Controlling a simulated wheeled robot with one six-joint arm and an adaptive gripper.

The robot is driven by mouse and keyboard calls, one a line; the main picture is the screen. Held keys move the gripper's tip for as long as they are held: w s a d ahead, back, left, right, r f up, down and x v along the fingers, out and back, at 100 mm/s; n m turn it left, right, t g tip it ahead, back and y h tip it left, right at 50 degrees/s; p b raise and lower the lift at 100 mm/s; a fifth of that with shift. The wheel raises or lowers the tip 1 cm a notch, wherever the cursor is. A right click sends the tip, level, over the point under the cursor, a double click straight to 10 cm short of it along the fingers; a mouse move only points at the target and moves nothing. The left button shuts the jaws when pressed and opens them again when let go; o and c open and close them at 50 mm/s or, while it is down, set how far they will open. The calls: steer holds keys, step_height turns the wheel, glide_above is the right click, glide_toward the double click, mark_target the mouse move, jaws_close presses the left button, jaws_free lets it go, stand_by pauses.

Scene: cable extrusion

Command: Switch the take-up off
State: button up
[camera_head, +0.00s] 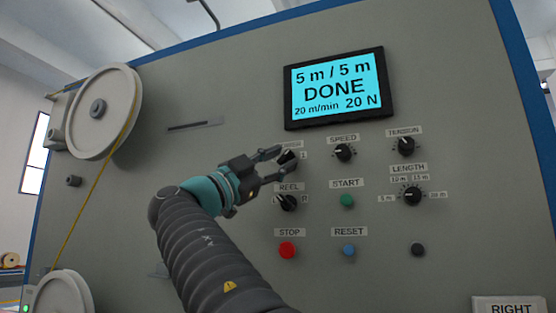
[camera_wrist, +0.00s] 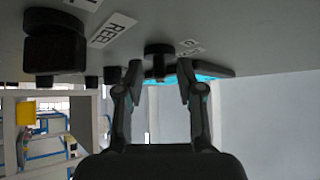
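The top-left black knob (camera_head: 289,156) on the grey panel has a partly hidden label above it and a mark at its right. My gripper (camera_head: 279,165) is at this knob, with its fingers spread. In the wrist view the panel is at the top, and a dark knob (camera_wrist: 158,48) shows between the fingertips of my open gripper (camera_wrist: 160,68). A gap shows between the fingers, and I cannot tell whether either touches the knob. The knob's pointer setting is not clear. The display (camera_head: 335,88) reads "5 m / 5 m DONE", 20 m/min, 20 N.
Just below are the REEL knob (camera_head: 287,202), also in the wrist view (camera_wrist: 52,42), and the red STOP button (camera_head: 287,250). The SPEED knob (camera_head: 344,152), green START button (camera_head: 347,200) and blue RESET button (camera_head: 349,249) are to the right. A pulley (camera_head: 118,92) carries a yellow cable at left.

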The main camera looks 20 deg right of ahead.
jaws_close()
